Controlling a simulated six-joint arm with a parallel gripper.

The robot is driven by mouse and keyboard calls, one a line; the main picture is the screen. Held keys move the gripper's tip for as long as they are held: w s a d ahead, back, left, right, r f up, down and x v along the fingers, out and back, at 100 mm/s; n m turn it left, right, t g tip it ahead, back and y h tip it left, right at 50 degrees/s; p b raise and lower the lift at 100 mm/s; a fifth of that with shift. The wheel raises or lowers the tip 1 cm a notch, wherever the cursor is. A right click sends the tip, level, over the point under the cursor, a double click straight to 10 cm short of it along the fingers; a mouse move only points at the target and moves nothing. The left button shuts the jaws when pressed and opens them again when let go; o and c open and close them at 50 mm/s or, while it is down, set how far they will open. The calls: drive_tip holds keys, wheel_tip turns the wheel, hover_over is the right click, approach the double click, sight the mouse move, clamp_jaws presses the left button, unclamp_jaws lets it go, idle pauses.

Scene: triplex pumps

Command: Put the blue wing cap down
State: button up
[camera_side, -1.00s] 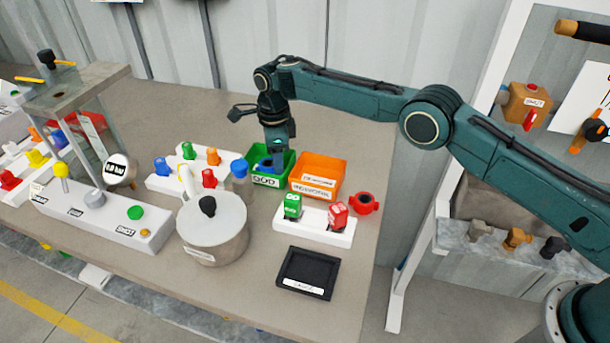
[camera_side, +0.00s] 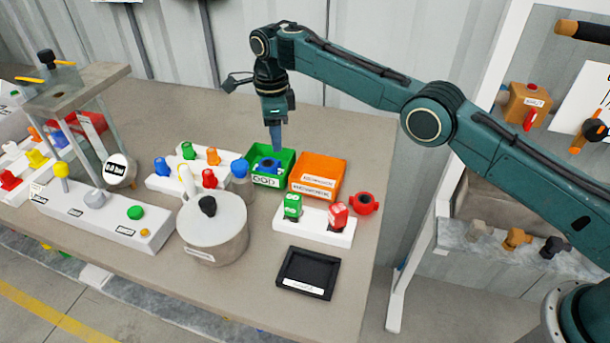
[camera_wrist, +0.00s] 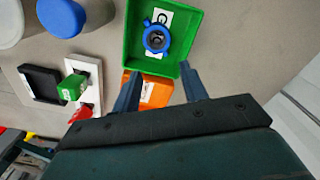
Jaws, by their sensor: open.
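The blue wing cap (camera_side: 266,165) lies inside the green bin (camera_side: 262,180) labelled GOOD. In the wrist view the cap (camera_wrist: 156,37) rests on the bin floor, round with a dark centre and small wings, partly over a white label. The green bin (camera_wrist: 191,30) surrounds it there. My gripper (camera_side: 277,148) is above the bin, apart from the cap. In the wrist view its two fingers (camera_wrist: 160,88) are spread with nothing between them held.
An orange bin (camera_side: 318,175) stands right of the green bin. A blue-lidded jar (camera_side: 241,180) is close on the left. A white block with green and red parts (camera_side: 310,222), a metal pot (camera_side: 212,235) and a black tray (camera_side: 307,272) stand in front.

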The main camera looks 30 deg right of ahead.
drive_tip(key=shift+r, duration=0.4)
idle(0.4)
drive_tip(key=s+d+r+n+t, duration=0.1)
drive_tip(key=d+r+n, duration=0.1)
drive_tip(key=d+r, duration=0.35)
drive_tip(key=s+d+r+n, duration=0.2)
drive_tip(key=r+n, duration=0.1)
drive_tip(key=r, duration=0.5)
drive_tip(key=s+d+r+n+t, duration=0.2)
drive_tip(key=s+d+r+n, duration=0.4)
drive_tip(key=s+d+r, duration=0.4)
drive_tip(key=s+d+f+n+t, duration=0.1)
drive_tip(key=s+d+f+n, duration=0.1)
drive_tip(key=s, duration=0.8)
drive_tip(key=s+d+f+n, duration=0.2)
drive_tip(key=s+d+n, duration=0.2)
drive_tip(key=s, duration=0.6)
drive_tip(key=s+d+f+n+t, duration=0.1)
drive_tip(key=s+n, duration=0.3)
drive_tip(key=s, duration=0.7)
drive_tip(key=shift+d+f+t, duration=0.3)
drive_tip(key=shift+d+f, duration=0.55)
drive_tip(key=shift+d, duration=0.05)
